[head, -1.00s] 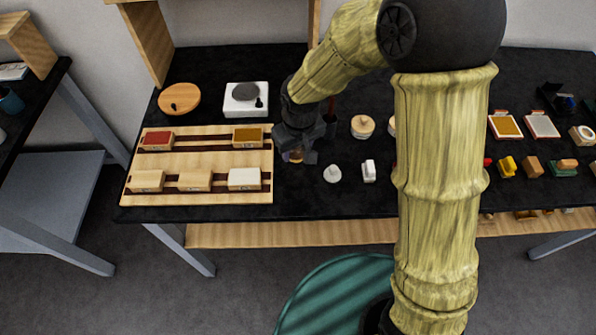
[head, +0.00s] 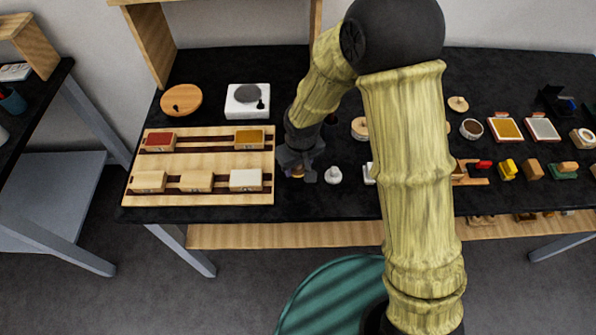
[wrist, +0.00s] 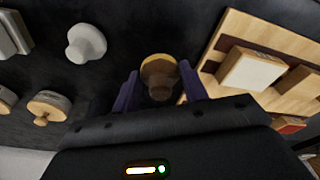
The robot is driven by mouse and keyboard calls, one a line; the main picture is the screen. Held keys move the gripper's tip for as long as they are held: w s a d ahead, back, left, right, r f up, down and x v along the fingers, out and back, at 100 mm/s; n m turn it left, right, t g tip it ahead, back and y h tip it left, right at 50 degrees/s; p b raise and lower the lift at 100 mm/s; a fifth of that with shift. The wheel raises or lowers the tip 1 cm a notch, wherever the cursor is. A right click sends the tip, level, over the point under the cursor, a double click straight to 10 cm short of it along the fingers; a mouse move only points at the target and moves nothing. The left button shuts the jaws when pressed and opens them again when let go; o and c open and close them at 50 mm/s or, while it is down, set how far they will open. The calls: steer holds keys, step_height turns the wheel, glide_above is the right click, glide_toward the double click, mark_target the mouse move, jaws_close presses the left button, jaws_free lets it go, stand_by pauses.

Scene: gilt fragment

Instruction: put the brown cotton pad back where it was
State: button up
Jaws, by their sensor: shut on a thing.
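My gripper (head: 298,174) is low over the black table, just right of the wooden rack, with its fingers pointing down. In the wrist view, my gripper (wrist: 160,88) has its two purple fingers on either side of a round brown knob-like piece with a yellowish rim, which I take for the brown cotton pad (wrist: 158,72). It is held between the fingers. In the head view only a small tan-brown bit of the pad (head: 297,172) shows below the gripper. Whether it touches the table is unclear.
The wooden rack (head: 200,161) on the left holds several small blocks. A round wooden board (head: 180,99) and a white box with a grey disc (head: 247,104) stand behind it. Lidded wooden pots (head: 360,128) are behind right. Table is bare around the gripper's front.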

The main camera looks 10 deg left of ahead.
mark_target(298, 174)
steer(key=shift+f, duration=1.8)
steer(key=shift+f, duration=0.2)
steer(key=o, duration=1)
steer(key=shift+o, duration=0.2)
steer(key=shift+r, duration=0.15)
steer(key=shift+r, duration=0.6)
steer(key=r, duration=0.3)
steer(key=s+r, duration=0.1)
steer(key=r, duration=0.3)
steer(key=d+r, duration=0.1)
steer(key=r, duration=0.2)
steer(key=shift+s+r, duration=0.15)
steer(key=shift+r, duration=0.25)
steer(key=shift+a, duration=0.1)
